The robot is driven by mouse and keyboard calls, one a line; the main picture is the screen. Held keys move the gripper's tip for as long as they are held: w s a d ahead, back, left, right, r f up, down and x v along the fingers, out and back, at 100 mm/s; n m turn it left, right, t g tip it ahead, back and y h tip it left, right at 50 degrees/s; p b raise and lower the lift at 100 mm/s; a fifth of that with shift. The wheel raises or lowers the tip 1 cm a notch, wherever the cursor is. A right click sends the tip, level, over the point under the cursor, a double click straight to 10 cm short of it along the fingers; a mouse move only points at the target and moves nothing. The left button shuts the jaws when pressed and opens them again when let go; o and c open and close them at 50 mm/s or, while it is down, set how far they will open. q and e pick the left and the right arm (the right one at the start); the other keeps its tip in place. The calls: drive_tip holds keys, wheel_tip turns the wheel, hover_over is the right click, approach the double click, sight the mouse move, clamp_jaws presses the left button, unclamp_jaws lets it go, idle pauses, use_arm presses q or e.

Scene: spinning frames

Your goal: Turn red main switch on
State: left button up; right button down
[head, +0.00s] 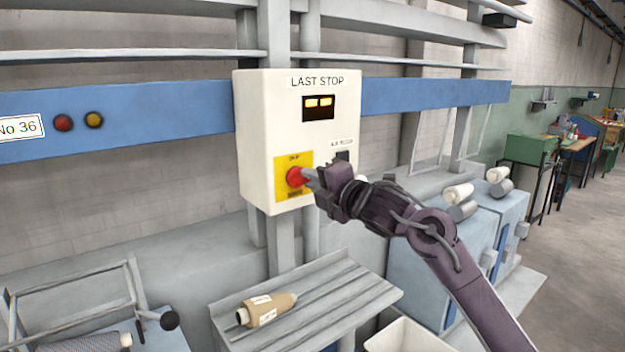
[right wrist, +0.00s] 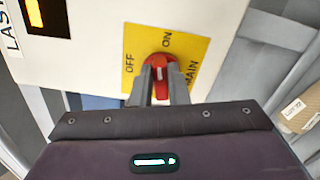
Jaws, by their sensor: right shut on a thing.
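The red main switch (head: 296,177) sits on a yellow plate (head: 281,190) low on the front of a white control box (head: 257,130) labelled LAST STOP. My right gripper (head: 308,177) reaches it from the right, with its fingers at the red knob. In the right wrist view the fingers (right wrist: 159,82) close on the red switch (right wrist: 158,62) from both sides. The plate there reads OFF, ON and MAIN; the knob's white mark is partly visible between the fingers. The fingers hide part of the knob. My left gripper is not in view.
A display (head: 318,107) glows orange above the switch. A dark part (head: 342,157) sits on the box right of the plate. A slatted tray (head: 330,295) with a brown cone of yarn (head: 267,309) lies below. A blue rail (head: 433,95) runs behind the box.

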drive_tip(key=shift+d+f+m, duration=0.1)
drive_tip(key=shift+f+m, duration=0.1)
drive_tip(key=shift+m, duration=1.3)
drive_tip(key=c, duration=1.4)
unclamp_jaws()
drive_tip(key=b+v, duration=0.2)
drive_tip(key=v, duration=0.5)
drive_tip(key=shift+s+d+b, duration=0.25)
drive_tip(key=shift+s+b, duration=0.05)
drive_tip(key=shift+b, duration=0.1)
